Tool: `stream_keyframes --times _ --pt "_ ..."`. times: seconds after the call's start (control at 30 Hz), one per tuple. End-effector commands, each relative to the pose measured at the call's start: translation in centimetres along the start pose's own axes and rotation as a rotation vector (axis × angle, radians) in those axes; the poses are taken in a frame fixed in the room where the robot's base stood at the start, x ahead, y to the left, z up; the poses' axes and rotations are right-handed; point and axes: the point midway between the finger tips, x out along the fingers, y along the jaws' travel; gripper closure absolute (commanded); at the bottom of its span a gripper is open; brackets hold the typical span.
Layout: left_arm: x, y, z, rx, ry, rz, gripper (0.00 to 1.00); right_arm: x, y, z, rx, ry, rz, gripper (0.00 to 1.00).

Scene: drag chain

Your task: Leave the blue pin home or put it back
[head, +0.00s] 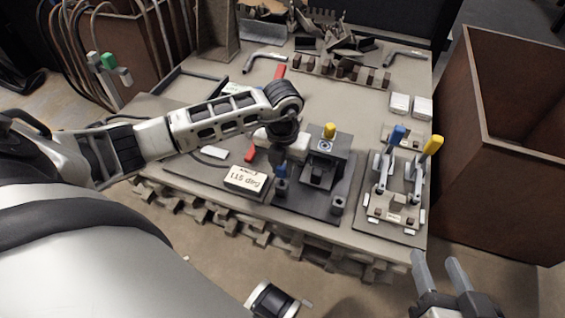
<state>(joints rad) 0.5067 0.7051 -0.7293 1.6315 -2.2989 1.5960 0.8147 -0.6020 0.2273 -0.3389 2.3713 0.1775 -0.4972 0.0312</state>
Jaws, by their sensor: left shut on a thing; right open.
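The blue pin (281,171) stands near the front left corner of the dark fixture plate (318,212). My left gripper (282,161) comes down over it from above and is shut on it. The gripper hides the pin's upper part, and I cannot tell how deep the pin sits. A yellow pin (329,130) stands at the back of the black block (322,170) on the same plate. My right gripper (440,272) is open and empty at the lower right, in front of the table edge.
Right of the fixture is a clamp plate with a blue handle (397,136) and a yellow handle (433,145). A labelled box (245,180) stands left of the fixture. A large brown bin (510,190) stands to the right.

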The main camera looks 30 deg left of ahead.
Motion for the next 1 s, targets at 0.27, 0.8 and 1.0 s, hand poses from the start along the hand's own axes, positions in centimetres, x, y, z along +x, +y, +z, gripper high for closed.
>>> stream_keyframes --times 0.27,0.8,1.0 --pt "0.6 0.0 0.0 0.0 0.0 0.0 1.0 0.2 0.1 0.4 -0.001 0.0 0.0 0.53" --pt "1.8 0.0 0.0 0.0 -0.001 0.0 1.0 0.5 0.3 1.4 -0.003 -0.004 0.0 0.53" --pt "2.3 0.0 0.0 -0.001 -0.001 0.0 1.0 0.6 0.4 1.8 -0.004 -0.003 0.0 0.53"
